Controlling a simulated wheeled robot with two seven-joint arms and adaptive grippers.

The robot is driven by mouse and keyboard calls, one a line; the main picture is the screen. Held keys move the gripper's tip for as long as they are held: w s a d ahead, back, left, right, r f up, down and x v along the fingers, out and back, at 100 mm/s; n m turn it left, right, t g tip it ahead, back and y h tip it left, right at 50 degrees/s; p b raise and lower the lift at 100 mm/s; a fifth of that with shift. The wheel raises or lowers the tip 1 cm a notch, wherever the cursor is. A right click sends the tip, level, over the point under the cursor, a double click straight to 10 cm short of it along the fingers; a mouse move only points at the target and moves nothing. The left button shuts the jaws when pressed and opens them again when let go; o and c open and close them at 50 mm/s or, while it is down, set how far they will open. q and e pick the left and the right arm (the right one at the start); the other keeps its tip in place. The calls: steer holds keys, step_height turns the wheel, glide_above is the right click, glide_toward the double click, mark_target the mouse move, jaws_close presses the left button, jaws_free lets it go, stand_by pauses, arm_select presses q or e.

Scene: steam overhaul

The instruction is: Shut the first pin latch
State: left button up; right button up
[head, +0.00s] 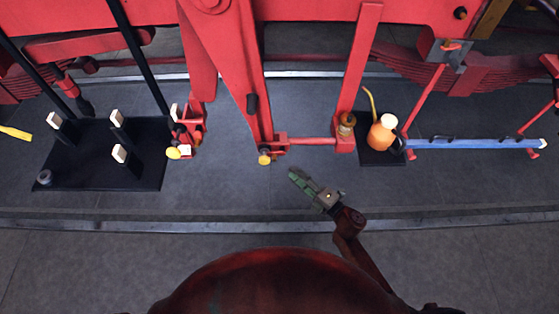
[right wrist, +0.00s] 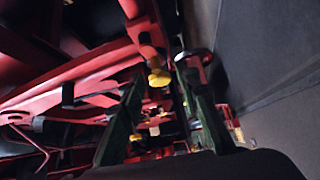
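Two yellow-knobbed parts that may be pin latches show in the head view: one knob (head: 265,159) at the foot of the middle red arm, another knob (head: 173,152) further left. I cannot tell which is the first, nor whether either is shut. My right gripper (head: 293,174) is just right of and below the middle knob, apart from it. In the right wrist view its two green fingers (right wrist: 163,78) are spread, with nothing held. A yellow knob (right wrist: 158,75) shows ahead between the fingertips. My left gripper is not in view.
A black mat (head: 90,180) with white-topped posts lies at left. An orange can (head: 381,135) stands on a dark mat at right, beside a long blue bar (head: 475,143). Red frame parts (head: 305,141) hang above. The grey floor (head: 225,190) below the middle is clear.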

steer(key=r+x, duration=0.1)
steer(key=x, duration=0.7)
steer(key=shift+s+a, duration=0.25)
steer(key=shift+c, duration=0.4)
jaws_close()
